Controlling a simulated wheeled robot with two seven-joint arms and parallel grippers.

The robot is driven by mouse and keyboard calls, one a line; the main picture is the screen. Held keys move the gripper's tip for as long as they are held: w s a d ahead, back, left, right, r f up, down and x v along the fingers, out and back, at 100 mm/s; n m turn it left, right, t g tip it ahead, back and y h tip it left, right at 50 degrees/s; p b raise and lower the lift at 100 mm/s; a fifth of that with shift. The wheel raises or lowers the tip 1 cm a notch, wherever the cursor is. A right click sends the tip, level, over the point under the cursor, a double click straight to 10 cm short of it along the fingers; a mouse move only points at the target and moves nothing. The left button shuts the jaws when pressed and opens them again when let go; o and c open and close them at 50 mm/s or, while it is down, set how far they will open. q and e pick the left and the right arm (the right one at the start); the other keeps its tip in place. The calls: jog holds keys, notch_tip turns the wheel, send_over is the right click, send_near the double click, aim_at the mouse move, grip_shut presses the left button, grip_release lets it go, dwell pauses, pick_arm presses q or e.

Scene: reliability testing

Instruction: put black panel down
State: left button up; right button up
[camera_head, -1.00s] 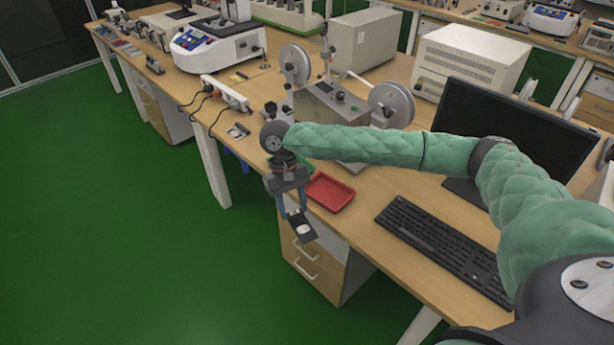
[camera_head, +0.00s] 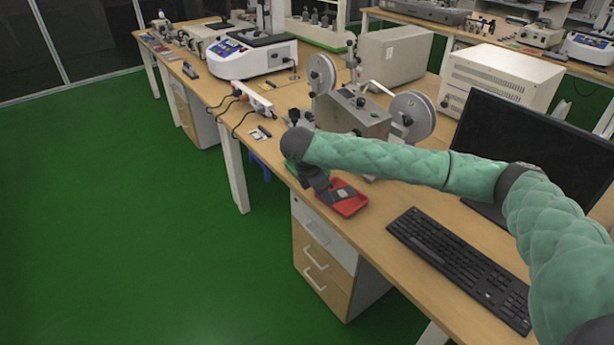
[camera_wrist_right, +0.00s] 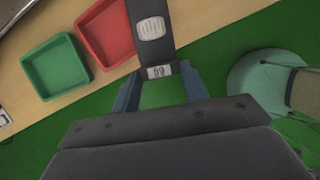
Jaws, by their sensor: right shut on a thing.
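My right gripper (camera_wrist_right: 159,84) is shut on the end of a black panel (camera_wrist_right: 150,28), which has a white oval patch and a small label. The panel sticks out past the blue fingers. In the head view the panel (camera_head: 341,194) shows small, in front of the red tray (camera_head: 352,209). In the wrist view the red tray (camera_wrist_right: 98,38) lies beside the panel, partly covered by it. I cannot tell whether the panel touches the tray. The green tray (camera_wrist_right: 54,68) lies left of the red one. My left gripper is not in view.
The wooden desk (camera_head: 385,262) carries a keyboard (camera_head: 455,262), a monitor (camera_head: 535,140) and a machine with reels (camera_head: 350,110). Drawers (camera_head: 322,262) stand below the front edge. A stool (camera_wrist_right: 265,80) shows in the wrist view.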

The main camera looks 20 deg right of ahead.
jog(key=w+d+r+n+t+y+b, duration=0.1)
jog(key=w+d+n+t+y+b, duration=0.25)
jog(key=n, duration=0.65)
jog(key=w+d+r+n+t+y+b, duration=0.15)
jog(key=w+d+n, duration=0.35)
jog(key=n, duration=0.5)
jog(key=shift+g+y, duration=0.4)
jog(key=shift+g, duration=0.2)
jog(key=w+a+f, duration=0.1)
jog(key=w+f, duration=0.1)
jog(key=w, duration=0.1)
jog(key=w+a+f, duration=0.2)
jog(key=w+f, duration=0.1)
jog(key=w, duration=0.1)
jog(key=w+a+f+p, duration=0.1)
jog(key=w+f, duration=0.2)
jog(key=w, duration=0.1)
jog(key=shift+w+a, duration=0.2)
jog(key=shift+w, duration=0.05)
jog(key=shift+f, duration=0.55)
jog(key=shift+f+p, duration=0.4)
jog(key=shift+f, duration=0.95)
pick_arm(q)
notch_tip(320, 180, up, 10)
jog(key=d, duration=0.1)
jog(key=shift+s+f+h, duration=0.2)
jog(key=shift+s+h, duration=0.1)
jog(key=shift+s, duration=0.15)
